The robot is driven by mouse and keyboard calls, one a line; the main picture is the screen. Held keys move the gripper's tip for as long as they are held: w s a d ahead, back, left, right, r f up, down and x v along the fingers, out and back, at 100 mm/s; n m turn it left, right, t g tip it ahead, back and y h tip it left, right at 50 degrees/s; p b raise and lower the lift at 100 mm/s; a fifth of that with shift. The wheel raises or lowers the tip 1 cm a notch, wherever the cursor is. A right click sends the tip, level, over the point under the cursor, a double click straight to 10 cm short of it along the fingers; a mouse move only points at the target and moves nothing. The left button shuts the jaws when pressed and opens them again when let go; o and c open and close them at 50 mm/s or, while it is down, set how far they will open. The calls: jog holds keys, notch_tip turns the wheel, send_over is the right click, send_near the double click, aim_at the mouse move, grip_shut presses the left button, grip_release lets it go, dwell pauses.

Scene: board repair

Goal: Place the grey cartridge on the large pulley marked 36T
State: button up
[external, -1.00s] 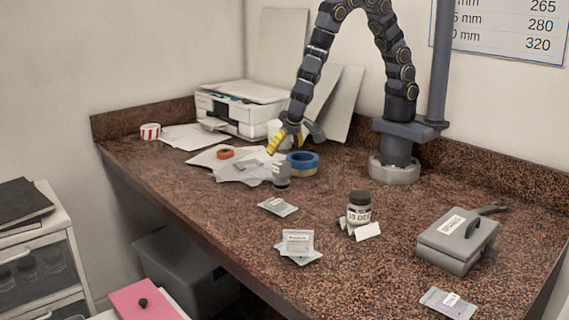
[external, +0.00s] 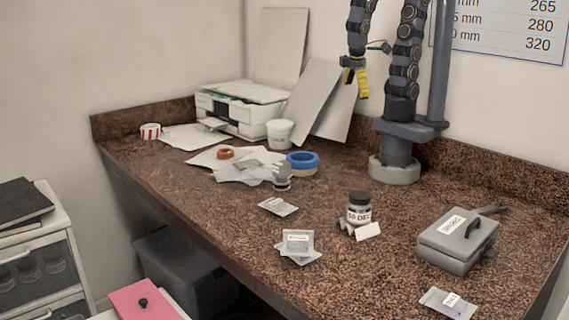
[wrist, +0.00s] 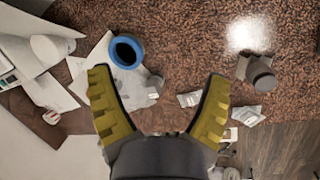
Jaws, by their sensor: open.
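My gripper (external: 356,80) hangs high above the back of the counter, in front of the leaning boards. Its yellow fingers are spread wide and empty in the wrist view (wrist: 158,73). A small grey upright piece (external: 282,177), possibly the grey cartridge, stands beside a blue ring (external: 303,158). In the wrist view the grey piece (wrist: 155,85) lies between the fingers in the picture, well below them, and the blue ring (wrist: 127,38) is near the left fingertip. I cannot make out a 36T marking or tell which thing is the pulley.
A dark-lidded jar (external: 359,208) and several sachets, one in the middle (external: 278,206), lie across the counter. A grey handled case (external: 457,241) stands right. A white tub (external: 280,133), printer (external: 240,107) and leaning boards (external: 312,92) are at the back. Open counter lies between them.

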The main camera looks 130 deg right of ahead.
jog(key=s+a+r+n+y, duration=0.1)
jog(key=s+a+r+n, duration=0.2)
jog(key=s+a+n, duration=0.1)
jog(key=shift+s+r+n+t+y, duration=0.2)
jog(key=shift+s+n+t+y, duration=0.1)
jog(key=shift+s+n, duration=0.3)
dwell(0.7)
